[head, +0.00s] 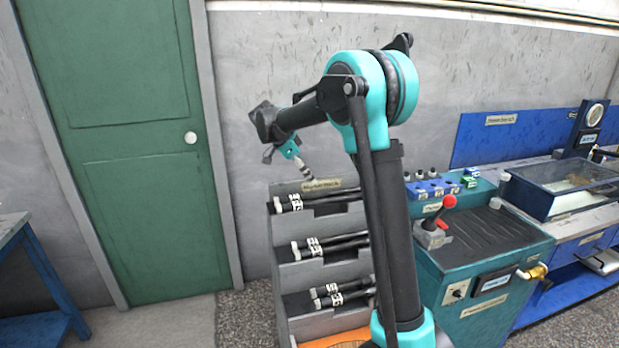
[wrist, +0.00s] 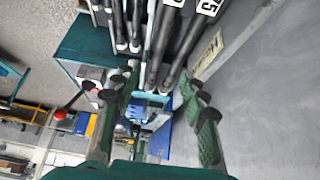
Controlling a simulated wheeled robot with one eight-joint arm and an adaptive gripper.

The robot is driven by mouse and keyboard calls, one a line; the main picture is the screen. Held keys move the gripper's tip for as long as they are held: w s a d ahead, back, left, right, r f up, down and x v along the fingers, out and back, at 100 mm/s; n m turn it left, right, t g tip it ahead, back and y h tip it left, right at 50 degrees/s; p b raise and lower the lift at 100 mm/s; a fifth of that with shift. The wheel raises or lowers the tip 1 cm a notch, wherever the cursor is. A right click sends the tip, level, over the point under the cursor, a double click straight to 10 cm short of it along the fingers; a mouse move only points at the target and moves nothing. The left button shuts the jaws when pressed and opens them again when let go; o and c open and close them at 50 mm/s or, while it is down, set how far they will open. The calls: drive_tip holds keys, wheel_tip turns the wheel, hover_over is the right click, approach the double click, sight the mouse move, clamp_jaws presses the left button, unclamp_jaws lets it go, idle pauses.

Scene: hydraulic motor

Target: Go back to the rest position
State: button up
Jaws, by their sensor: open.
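My arm rises in the middle of the head view and bends left at its teal elbow. My gripper (head: 306,172) hangs above the top of the grey hose rack (head: 284,244). In the wrist view my gripper (wrist: 157,85) has its two green fingers spread wide, with nothing held between them. Black hoses with white labels (head: 325,200) lie on the rack's shelves. Several black hoses (wrist: 172,45) also show beyond the fingers in the wrist view. My arm hides part of the rack's right side.
A teal machine (head: 485,290) with a red-knobbed lever (head: 449,202) stands right of my arm. A blue bench (head: 575,250) with a clear-lidded box (head: 560,187) is farther right. A green door (head: 120,150) and a blue table (head: 25,235) are at left. Floor before the door is clear.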

drive_tip(key=s+d+f+n+y, duration=0.2)
drive_tip(key=s+d+f+n, duration=0.25)
drive_tip(key=s, duration=0.35)
drive_tip(key=s+d+f+n+y, duration=0.25)
drive_tip(key=s+d+n, duration=0.2)
drive_tip(key=s, duration=0.35)
drive_tip(key=s+d+f+n+t+y, duration=0.1)
drive_tip(key=s+f+n, duration=0.2)
drive_tip(key=s+f, duration=0.2)
drive_tip(key=s+d+f+n+t+y, duration=0.1)
drive_tip(key=s+f, duration=0.4)
drive_tip(key=s, duration=0.7)
drive_tip(key=n+t, duration=0.1)
drive_tip(key=n, duration=0.1)
drive_tip(key=shift+s+d+n, duration=0.3)
drive_tip(key=shift+n, duration=0.1)
drive_tip(key=shift+r, duration=0.1)
